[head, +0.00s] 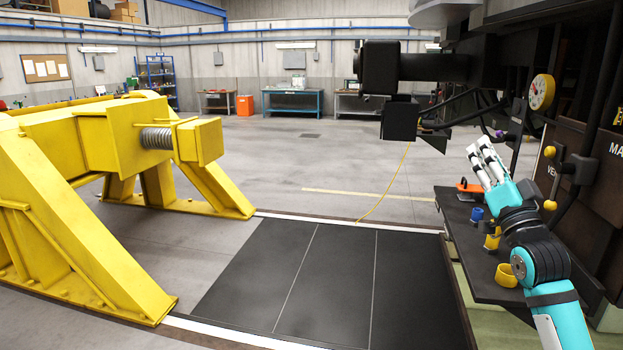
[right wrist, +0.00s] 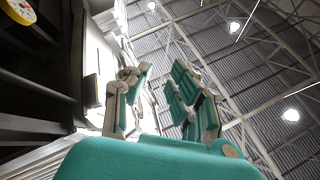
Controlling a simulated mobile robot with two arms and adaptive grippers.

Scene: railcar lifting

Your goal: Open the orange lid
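In the head view a small flat orange piece, which looks like the orange lid (head: 468,186), lies at the far end of the dark shelf (head: 455,224) on the right. Whether it is shut is too small to tell. My right gripper (head: 480,156) is just right of it in the picture and appears higher, with fingers pointing up and away. In the right wrist view its fingers (right wrist: 158,98) stand apart with only ceiling and wall between them, so it is open and empty. It does not appear to touch the lid. My left gripper is in neither view.
A blue cup (head: 477,214), a yellow piece (head: 492,241) partly behind my arm and a yellow cup (head: 506,275) stand on the shelf. Dark machinery with a yellow gauge (head: 541,92) rises behind. A yellow buffer frame (head: 100,200) stands left.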

